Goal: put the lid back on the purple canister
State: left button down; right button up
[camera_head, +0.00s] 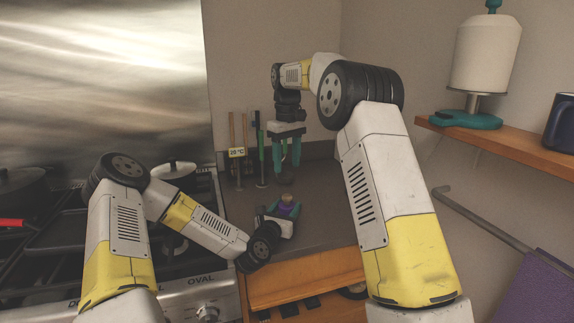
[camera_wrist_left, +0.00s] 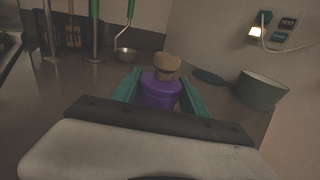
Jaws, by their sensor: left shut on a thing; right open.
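The purple canister (camera_wrist_left: 158,92) stands between the teal fingers of my left gripper (camera_wrist_left: 160,95), which is shut on it. A tan, cork-like piece (camera_wrist_left: 167,66) sits at its top; I cannot tell whether this is the lid or how firmly it is seated. In the head view, the canister (camera_head: 285,211) shows only as a small purple patch in my left gripper (camera_head: 282,216), low over the counter. My right gripper (camera_head: 290,154) is open, fingers pointing down, behind and above the canister. Nothing shows between its fingers.
Upright utensils (camera_head: 261,150) stand at the back of the counter (camera_head: 325,218). A grey-green bowl (camera_wrist_left: 262,90) and a dark flat disc (camera_wrist_left: 208,76) lie right of the canister. The stove (camera_head: 50,235) is at left; a wooden shelf (camera_head: 510,145) juts out at right.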

aim_at(284, 211)
pick_arm(q)
jog(key=c, duration=0.5)
grip_release()
jog(key=shift+s, duration=0.1)
jog(key=v, duration=0.7)
jog(key=shift+s+a, duration=0.15)
jog(key=shift+s, duration=0.15)
